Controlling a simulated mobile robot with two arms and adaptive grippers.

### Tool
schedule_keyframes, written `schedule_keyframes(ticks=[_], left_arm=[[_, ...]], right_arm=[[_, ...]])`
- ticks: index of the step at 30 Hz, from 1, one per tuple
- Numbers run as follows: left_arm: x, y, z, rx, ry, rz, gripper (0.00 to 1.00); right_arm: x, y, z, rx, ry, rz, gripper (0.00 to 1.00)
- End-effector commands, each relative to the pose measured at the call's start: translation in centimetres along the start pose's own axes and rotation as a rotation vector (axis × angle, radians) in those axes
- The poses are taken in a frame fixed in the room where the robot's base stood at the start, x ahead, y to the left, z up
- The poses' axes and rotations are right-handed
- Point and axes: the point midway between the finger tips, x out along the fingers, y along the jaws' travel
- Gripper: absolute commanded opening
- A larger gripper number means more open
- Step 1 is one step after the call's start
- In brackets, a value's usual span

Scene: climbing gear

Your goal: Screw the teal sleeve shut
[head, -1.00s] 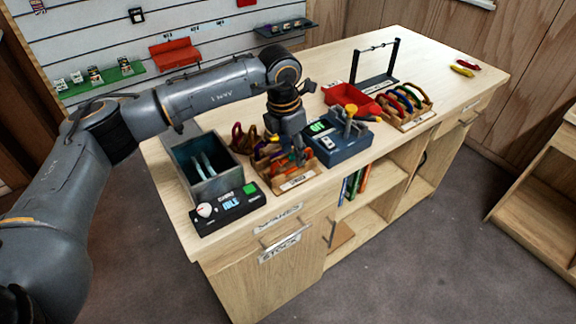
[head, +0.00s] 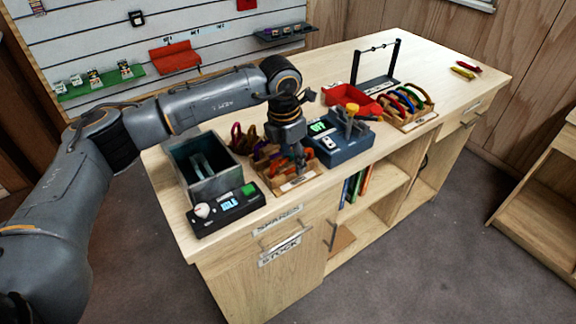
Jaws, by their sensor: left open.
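My left gripper (head: 298,168) points down over a small wooden rack (head: 296,184) at the front of the bench. It is open, its fingers close above or among the dark reddish-brown and orange gear (head: 262,156) in that rack. I cannot tell whether it touches any piece. I cannot make out a teal sleeve; it may be hidden by the gripper or too small to see. My right gripper is not in view.
A grey bin (head: 178,154) and a black control box (head: 228,211) stand left of the rack. A blue device (head: 347,151) with a yellow-topped post, a red tray (head: 341,95), another carabiner rack (head: 422,119) and a black frame (head: 356,67) stand right. The far bench top is mostly clear.

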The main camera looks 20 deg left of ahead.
Motion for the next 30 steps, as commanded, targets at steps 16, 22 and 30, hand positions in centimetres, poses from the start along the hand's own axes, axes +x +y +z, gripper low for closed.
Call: schedule_keyframes(ticks=[16,22,30], left_arm=[[0.0,-1.0,0.0,0.001,0.0,0.0,0.41],[0.0,-1.4,0.0,0.001,0.0,0.0,0.41],[-0.1,-1.6,0.0,0.0,0.0,0.0,0.41]], right_arm=[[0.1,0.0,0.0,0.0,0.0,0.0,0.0],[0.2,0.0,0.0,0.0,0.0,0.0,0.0],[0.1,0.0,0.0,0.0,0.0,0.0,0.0]])
